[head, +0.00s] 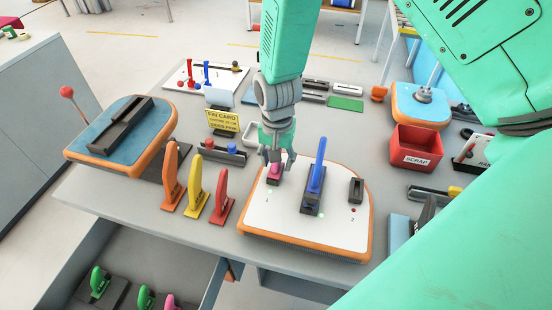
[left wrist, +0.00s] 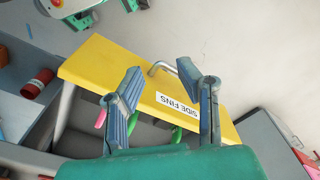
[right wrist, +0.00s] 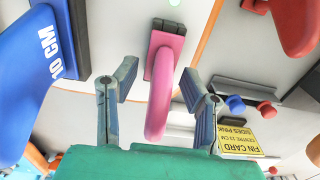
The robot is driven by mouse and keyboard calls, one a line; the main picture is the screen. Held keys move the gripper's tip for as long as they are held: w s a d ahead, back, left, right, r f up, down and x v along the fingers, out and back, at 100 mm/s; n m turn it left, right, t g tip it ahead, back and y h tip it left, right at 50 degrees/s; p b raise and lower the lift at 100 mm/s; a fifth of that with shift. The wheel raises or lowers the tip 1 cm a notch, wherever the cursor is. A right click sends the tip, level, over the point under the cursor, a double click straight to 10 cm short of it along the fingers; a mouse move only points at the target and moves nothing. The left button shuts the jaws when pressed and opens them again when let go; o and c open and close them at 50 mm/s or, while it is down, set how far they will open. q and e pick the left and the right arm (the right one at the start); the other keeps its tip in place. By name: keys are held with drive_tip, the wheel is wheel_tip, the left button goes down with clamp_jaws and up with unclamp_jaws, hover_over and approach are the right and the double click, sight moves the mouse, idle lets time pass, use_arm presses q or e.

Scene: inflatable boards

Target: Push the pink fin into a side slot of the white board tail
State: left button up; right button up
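The white board tail (head: 255,215) with an orange rim lies on the bench. A pink fin (head: 273,174) stands in its left side slot; in the right wrist view the pink fin (right wrist: 165,75) rises from a black slot box (right wrist: 164,36). How deep it sits is unclear. My right gripper (head: 279,160) is over this fin, its fingers apart with gaps on both sides. A blue fin (head: 316,180) stands in the middle slot. The right side slot (head: 356,189) is empty. My left gripper (left wrist: 160,72) is open and empty above a yellow-fronted drawer (left wrist: 90,62) labelled SIDE FINS.
Orange, yellow and red fins (head: 221,200) stand left of the board. A yellow fin card (head: 222,120) is behind. A red scrap bin (head: 416,150) is at the right. Green fins (head: 97,282) and a pink fin (head: 169,301) stand in the drawer below.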

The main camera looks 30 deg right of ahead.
wheel_tip(320, 180, up, 12)
drive_tip(key=shift+f, duration=0.1)
idle(0.6)
idle(0.4)
